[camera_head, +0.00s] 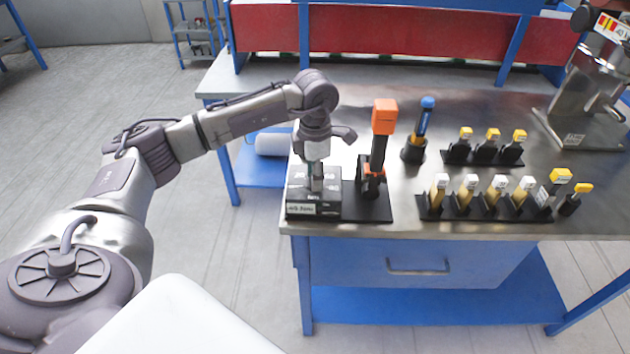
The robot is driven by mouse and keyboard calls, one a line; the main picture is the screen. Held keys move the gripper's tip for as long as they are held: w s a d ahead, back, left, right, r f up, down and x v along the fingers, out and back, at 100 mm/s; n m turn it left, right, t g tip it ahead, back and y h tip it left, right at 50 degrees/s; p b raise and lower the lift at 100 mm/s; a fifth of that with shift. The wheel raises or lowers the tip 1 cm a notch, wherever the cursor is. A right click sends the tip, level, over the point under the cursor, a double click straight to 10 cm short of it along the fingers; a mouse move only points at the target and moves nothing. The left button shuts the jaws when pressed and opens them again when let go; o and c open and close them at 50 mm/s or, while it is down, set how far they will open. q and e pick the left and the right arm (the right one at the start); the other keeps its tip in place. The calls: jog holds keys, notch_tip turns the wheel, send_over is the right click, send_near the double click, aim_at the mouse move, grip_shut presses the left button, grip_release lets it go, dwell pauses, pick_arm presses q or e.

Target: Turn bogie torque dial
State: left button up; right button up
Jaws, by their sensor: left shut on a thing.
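The torque dial sits on a small dark box (302,197) with white markings and a label on its front, at the near left corner of the metal workbench. My left gripper (316,180) points straight down over the box and is shut on the dial. The fingers cover most of the dial, so its setting cannot be read. My right gripper is not in view.
An orange-topped tool (384,117) stands upright on a black base just right of the box. A metal machine (591,95) stands at the far right. The workbench (350,102) is bare behind the tools.

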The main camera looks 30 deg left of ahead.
pick_arm(q)
jog(key=shift+m+b, duration=0.7)
jog(key=shift+m, duration=0.9)
jog(key=o, duration=1.2)
jog(key=shift+c, duration=0.2)
notch_tip(320, 180, up, 12)
